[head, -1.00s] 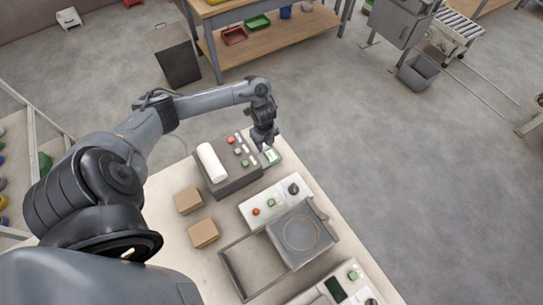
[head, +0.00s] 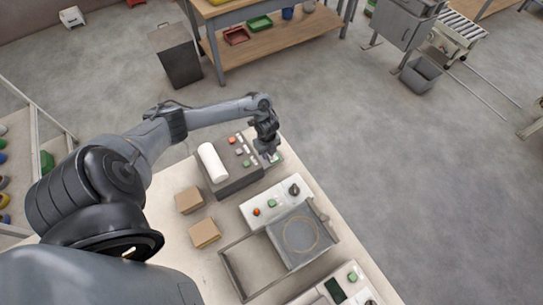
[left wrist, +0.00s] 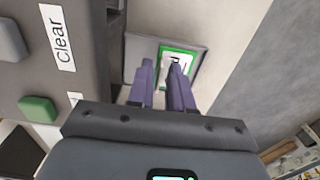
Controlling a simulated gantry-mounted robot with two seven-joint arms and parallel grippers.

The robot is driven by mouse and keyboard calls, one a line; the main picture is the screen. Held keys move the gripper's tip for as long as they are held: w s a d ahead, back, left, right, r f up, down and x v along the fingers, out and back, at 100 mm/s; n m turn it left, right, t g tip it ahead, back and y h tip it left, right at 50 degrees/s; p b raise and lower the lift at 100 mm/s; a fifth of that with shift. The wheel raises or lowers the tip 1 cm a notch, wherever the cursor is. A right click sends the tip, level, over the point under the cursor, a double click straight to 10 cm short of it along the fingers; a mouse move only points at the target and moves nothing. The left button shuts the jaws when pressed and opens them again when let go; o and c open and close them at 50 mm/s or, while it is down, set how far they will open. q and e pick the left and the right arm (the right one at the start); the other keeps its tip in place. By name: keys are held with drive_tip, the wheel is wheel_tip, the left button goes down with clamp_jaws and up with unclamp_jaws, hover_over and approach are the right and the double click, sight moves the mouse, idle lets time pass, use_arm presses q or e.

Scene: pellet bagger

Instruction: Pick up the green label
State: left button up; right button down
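The green label (left wrist: 193,58), white with a green border, lies on a small grey plate (left wrist: 140,48) beside the dark grey machine. In the head view the green label (head: 277,158) shows only in part, behind my gripper. My left gripper (head: 267,155) hangs over the plate. In the left wrist view the two purple fingers of my left gripper (left wrist: 163,65) stand apart with a narrow gap, and nothing shows held between them. One fingertip overlaps the label in the picture; I cannot tell whether it touches. My right gripper is out of view.
The dark grey machine (head: 238,178) with a white roll (head: 212,162) and buttons stands close beside my left gripper. Two cardboard boxes (head: 204,233) sit on the table. A white control panel (head: 273,203) and a grey framed device (head: 300,232) are nearer. Open floor lies right.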

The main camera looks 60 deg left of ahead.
use_arm(q)
clamp_jaws()
drive_tip(key=shift+r, duration=0.2)
